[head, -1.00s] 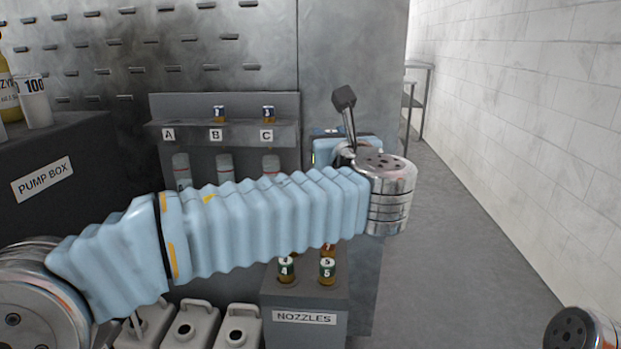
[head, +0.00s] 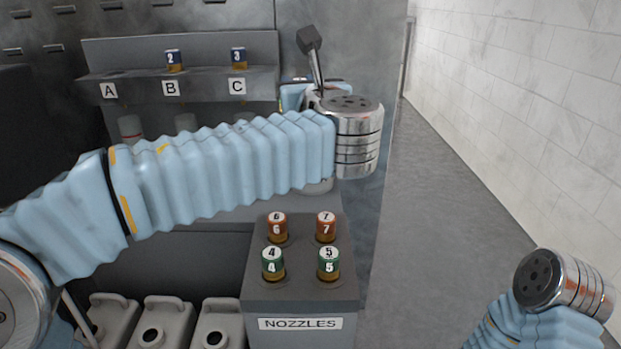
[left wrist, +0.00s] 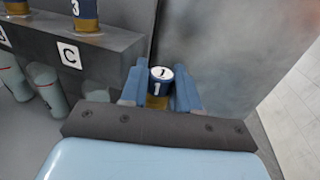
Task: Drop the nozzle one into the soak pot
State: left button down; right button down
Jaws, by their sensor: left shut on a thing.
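Nozzle one (left wrist: 161,82) is a dark blue cap marked 1 with a brass lower part, seen in the left wrist view. My left gripper (left wrist: 160,92) is shut on it, a blue finger on each side, and holds it near the grey metal wall. In the head view my left arm reaches across the middle, and its wrist hides the fingers and the nozzle. I cannot make out the soak pot for certain; part of the bench is hidden behind my left arm. My right arm shows at the lower right of the head view, but its gripper is outside the picture.
A shelf (head: 205,88) labelled A, B, C holds nozzles 2 (head: 173,61) and 3 (head: 238,58); spot A is empty. The NOZZLES box (head: 300,291) carries nozzles 4 to 7. Grey canisters (head: 165,322) stand at lower left. The floor at right is clear.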

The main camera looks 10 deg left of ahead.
pick_arm(q)
jog(key=shift+f+b, duration=0.35)
jog(key=shift+f, duration=0.45)
jog(key=shift+r, duration=0.1)
jog(key=c, duration=0.7)
grip_release()
jog(key=shift+c, duration=0.2)
jog(key=v, duration=1.4)
